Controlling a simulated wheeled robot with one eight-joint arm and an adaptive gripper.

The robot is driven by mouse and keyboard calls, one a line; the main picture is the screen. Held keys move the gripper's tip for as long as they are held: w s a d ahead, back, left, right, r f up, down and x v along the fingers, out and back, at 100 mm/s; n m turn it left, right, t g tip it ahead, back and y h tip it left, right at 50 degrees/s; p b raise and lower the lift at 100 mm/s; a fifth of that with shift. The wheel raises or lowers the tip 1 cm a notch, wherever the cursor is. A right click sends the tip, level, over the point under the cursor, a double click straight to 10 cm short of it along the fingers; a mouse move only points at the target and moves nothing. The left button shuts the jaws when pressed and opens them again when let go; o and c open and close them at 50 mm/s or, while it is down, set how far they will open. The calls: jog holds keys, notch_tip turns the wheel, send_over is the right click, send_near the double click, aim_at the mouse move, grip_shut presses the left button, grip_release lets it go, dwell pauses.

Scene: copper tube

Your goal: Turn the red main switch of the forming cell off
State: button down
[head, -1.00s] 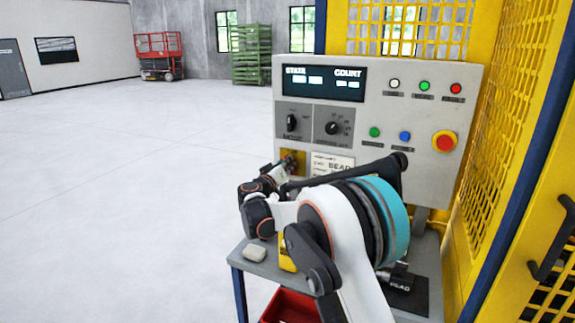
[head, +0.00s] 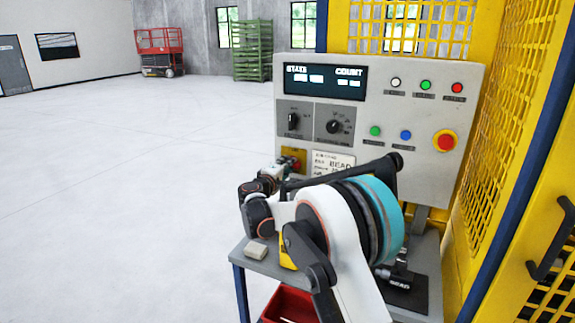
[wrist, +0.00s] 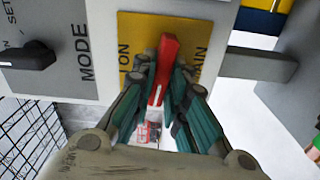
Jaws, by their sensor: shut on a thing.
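The red main switch handle (wrist: 163,65) stands out from a yellow plate marked ON and MAIN in the wrist view. My gripper (wrist: 160,92) has its two fingers on either side of the handle and is shut on it. In the head view the yellow plate (head: 299,153) sits at the lower left of the grey control panel (head: 435,180). My gripper (head: 280,170) is at this plate, small and partly hidden by my arm. I cannot tell the handle's exact turn.
A black MODE knob (wrist: 28,56) is beside the yellow plate. A red-and-yellow emergency button (head: 445,141) is on the panel's right. A grey table (head: 285,262) with a light block (head: 256,252) and a red bin (head: 288,305) lies below. Open floor is at left.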

jog(key=shift+n, duration=0.7)
jog(key=shift+a, duration=0.1)
jog(key=c, duration=1.6)
grip_release()
jog(key=shift+f, duration=0.1)
jog(key=shift+s, duration=0.1)
jog(key=v, duration=1.1)
jog(key=shift+s, duration=0.4)
